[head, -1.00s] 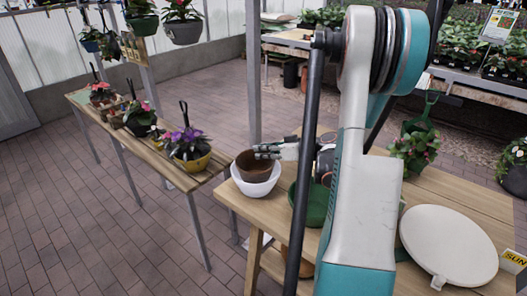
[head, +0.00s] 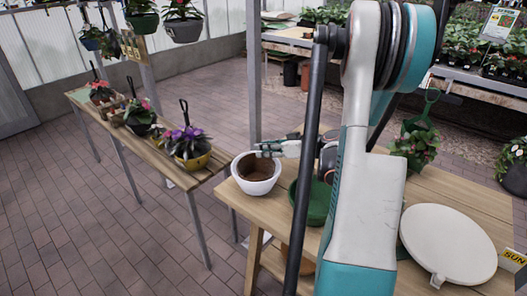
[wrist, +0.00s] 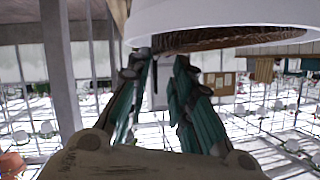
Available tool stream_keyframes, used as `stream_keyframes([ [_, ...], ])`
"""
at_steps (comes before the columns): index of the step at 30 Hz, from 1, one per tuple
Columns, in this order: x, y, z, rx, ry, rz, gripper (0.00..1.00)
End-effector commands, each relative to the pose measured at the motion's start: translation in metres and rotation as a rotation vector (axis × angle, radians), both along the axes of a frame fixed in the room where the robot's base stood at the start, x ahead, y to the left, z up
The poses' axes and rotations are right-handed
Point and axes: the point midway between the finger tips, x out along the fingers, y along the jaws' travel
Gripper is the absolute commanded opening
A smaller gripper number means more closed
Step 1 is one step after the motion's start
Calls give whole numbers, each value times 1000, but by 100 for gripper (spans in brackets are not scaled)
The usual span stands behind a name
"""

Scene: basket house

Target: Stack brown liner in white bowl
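The white bowl (head: 257,186) stands on the near wooden table's left end. The brown liner (head: 254,170) sits down inside it, below the white rim. My gripper (head: 267,148) is at the bowl's back right rim, its fingers pointing left. In the wrist view my gripper (wrist: 163,62) has its two fingers apart with nothing seen between them. The white bowl (wrist: 215,18) fills the top of that view, with a strip of the brown liner (wrist: 230,37) under its edge. Whether a fingertip touches the rim cannot be told.
A green pot (head: 312,203) stands just right of the bowl, partly behind my arm. A round white lid (head: 448,243) lies at the table's right. A potted plant (head: 414,150) stands at the back. A narrow plant bench (head: 185,179) is to the left, across a gap.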

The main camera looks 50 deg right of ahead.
Motion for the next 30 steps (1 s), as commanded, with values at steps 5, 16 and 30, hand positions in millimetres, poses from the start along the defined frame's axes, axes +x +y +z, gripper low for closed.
stream_keyframes([
  [5, -37, -12, 20, 1, 0, -7, 21],
  [16, -91, -27, 40, 1, 0, -4, 21],
  [30, -98, -28, 42, 1, -1, -2, 21],
])
